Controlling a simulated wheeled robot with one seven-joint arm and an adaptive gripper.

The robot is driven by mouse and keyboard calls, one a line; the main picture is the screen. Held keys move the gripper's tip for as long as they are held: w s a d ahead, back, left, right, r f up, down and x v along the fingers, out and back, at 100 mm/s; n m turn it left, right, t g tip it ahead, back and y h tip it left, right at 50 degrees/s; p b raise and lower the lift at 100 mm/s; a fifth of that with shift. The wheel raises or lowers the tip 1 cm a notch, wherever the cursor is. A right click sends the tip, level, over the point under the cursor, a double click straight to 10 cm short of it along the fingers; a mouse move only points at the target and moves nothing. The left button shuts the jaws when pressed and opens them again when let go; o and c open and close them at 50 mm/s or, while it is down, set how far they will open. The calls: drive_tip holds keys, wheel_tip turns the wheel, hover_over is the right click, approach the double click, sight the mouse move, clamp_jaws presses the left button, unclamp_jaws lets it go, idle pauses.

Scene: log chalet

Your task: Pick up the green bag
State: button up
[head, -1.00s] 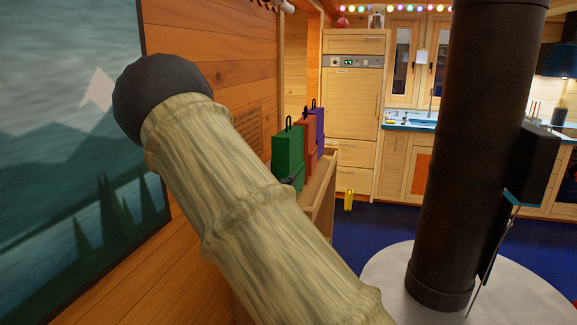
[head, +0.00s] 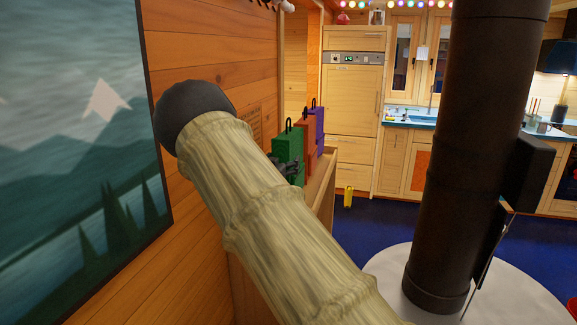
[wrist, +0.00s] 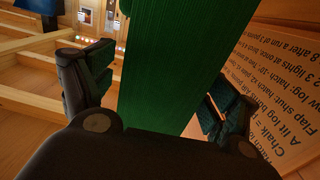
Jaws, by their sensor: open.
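The green bag (head: 289,146) stands upright with a dark loop handle at the near end of a wooden cabinet top (head: 325,172) in the head view. In the wrist view the green bag (wrist: 170,60) fills the middle as a tall green face between my fingers. My gripper (head: 289,169) is at the bag's lower part in the head view, partly hidden by my arm. In the wrist view my gripper (wrist: 160,95) is open, one finger at each side of the bag. A gap shows at the right finger; contact at the left is unclear.
An orange-red bag (head: 308,140) and a purple bag (head: 319,127) stand close behind the green one. The wooden wall (head: 220,60) with a text sign (wrist: 265,85) is close beside. A dark pillar (head: 470,150) stands on a pale round base at right. A yellow object (head: 348,196) is on the blue floor.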

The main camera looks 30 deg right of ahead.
drive_tip(key=x, duration=0.2)
drive_tip(key=shift+w+d+p, duration=0.2)
drive_tip(key=shift+p, duration=0.15)
drive_tip(key=c, duration=1.7)
drive_tip(key=shift+r, duration=0.15)
drive_tip(key=shift+c, duration=0.2)
